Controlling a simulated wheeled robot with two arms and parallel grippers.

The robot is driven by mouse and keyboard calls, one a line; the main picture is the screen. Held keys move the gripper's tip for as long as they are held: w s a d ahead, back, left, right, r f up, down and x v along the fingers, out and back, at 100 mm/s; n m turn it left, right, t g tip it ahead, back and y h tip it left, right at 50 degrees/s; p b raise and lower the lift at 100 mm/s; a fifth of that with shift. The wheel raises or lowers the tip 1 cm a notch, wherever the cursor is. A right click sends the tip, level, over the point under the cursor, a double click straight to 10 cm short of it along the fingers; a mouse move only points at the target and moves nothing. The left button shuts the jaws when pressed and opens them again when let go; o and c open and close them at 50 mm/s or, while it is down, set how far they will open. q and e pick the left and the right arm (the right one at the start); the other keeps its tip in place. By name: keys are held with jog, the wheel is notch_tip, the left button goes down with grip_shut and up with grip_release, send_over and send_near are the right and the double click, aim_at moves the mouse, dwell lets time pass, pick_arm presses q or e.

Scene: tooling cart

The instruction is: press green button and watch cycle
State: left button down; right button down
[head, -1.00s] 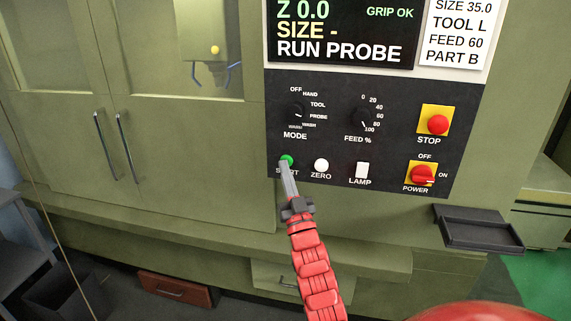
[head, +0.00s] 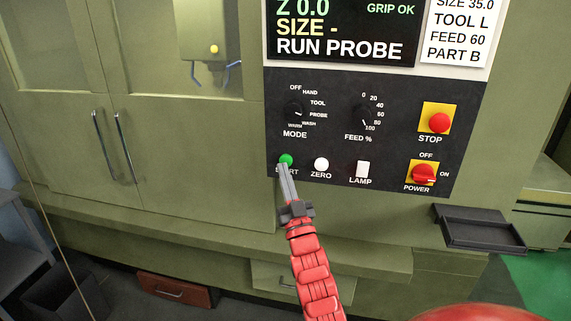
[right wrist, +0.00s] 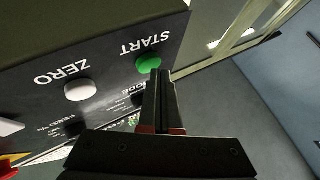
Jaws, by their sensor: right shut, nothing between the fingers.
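The green START button (head: 286,160) is at the lower left of the dark control panel (head: 330,190). It also shows in the right wrist view (right wrist: 149,64). My right gripper (head: 283,167) is shut and empty, and its fingertips (right wrist: 160,74) are right at the button's lower edge. I cannot tell whether they touch it. The screen (head: 340,32) reads "Z 0.0", "GRIP OK", "SIZE -" and "RUN PROBE". The mode knob (head: 294,111) sits above START. A small yellow ball (head: 214,49) shows behind the machine's window. My left gripper is not in view.
A white ZERO button (head: 321,165) and the LAMP switch (head: 362,169) are close right of START. A red STOP button (head: 439,123) and red POWER knob (head: 423,174) are farther right. A dark tray (head: 482,232) juts out below. Door handles (head: 125,147) are at left.

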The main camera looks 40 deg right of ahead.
jog(key=shift+s+a+r, duration=0.1)
jog(key=shift+s+a, duration=0.05)
jog(key=shift+a, duration=0.05)
jog(key=shift+s+a+b, duration=0.75)
jog(key=shift+s+a, duration=0.9)
jog(key=shift+a, duration=0.25)
dwell(5.9)
